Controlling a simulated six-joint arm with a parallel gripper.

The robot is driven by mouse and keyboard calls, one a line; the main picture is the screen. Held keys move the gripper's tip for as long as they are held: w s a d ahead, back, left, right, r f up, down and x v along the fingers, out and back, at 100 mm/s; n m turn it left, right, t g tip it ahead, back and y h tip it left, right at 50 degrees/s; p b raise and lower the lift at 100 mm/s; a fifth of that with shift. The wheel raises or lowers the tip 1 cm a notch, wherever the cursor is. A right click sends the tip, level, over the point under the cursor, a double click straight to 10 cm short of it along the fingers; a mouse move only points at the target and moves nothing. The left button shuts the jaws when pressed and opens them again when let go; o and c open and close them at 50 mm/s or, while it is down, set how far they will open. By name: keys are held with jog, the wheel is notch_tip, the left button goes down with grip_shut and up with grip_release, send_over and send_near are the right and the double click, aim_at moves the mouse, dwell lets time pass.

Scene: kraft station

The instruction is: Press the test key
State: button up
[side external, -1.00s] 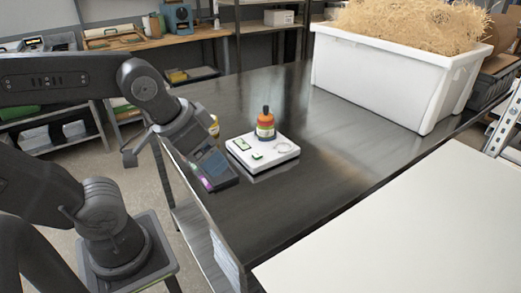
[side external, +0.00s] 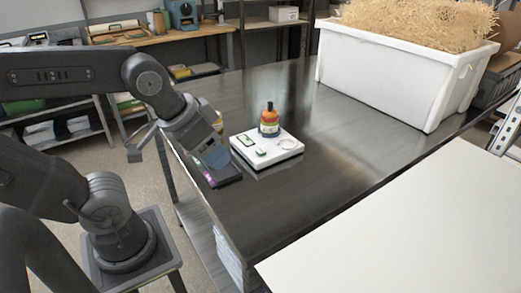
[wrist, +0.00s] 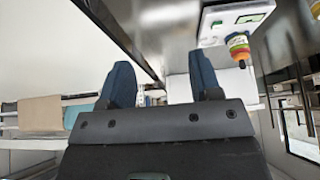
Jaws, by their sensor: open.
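A low white device (side external: 284,153) stands on the dark metal table. It carries a green-framed panel (side external: 246,140), a smaller green key (side external: 261,152) and a ring mark. I cannot read any label for the test key. An orange-banded bottle (side external: 269,121) with a dark cap stands on the device's back part. My gripper (side external: 214,157) is left of the device, above the table's left edge, apart from it. In the wrist view, my gripper (wrist: 162,80) has its blue fingers spread with nothing held between them. The device (wrist: 213,28) and bottle (wrist: 238,46) show at upper right there.
A dark slab (side external: 226,175) with purple lights lies below my gripper near the table's left edge. A large white bin (side external: 385,85) of straw stands at the back right. A pale board (side external: 410,225) fills the front right. The table right of the device is clear.

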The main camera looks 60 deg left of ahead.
grip_shut()
dwell(0.3)
dwell(1.1)
